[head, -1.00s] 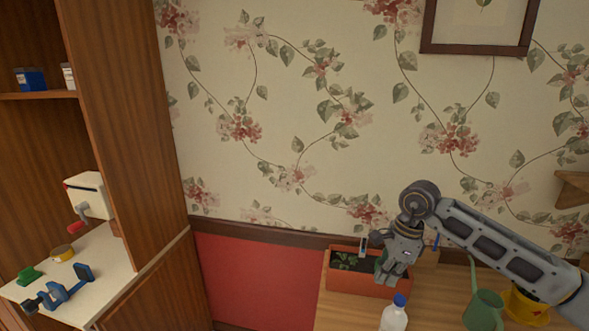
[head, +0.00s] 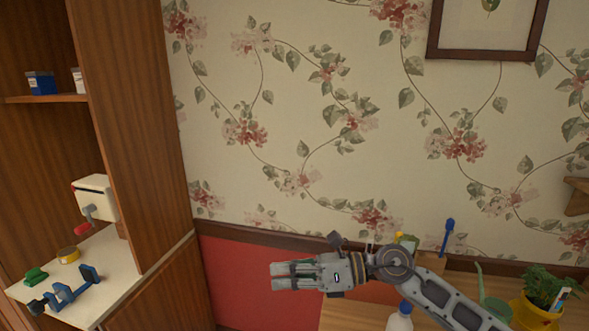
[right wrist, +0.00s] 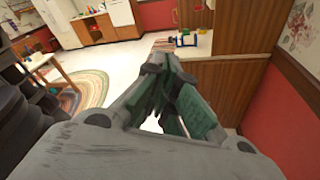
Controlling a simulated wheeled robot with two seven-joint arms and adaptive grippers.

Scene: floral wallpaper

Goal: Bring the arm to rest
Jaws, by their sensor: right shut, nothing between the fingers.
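My right arm comes in from the lower right in the head view. Its gripper (head: 282,276) points left, in front of the red lower wall and above the left end of the wooden table. The gripper is shut and empty. In the right wrist view its green-padded fingers (right wrist: 172,112) are close together with nothing held between them. My left gripper does not show in either view.
A wooden table (head: 345,318) holds a white bottle (head: 400,318) with a blue cap, a green watering can (head: 497,311) and a potted plant in a yellow pot (head: 532,318). A wooden cabinet (head: 135,120) stands at left. A round rug (right wrist: 90,88) lies on the open floor.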

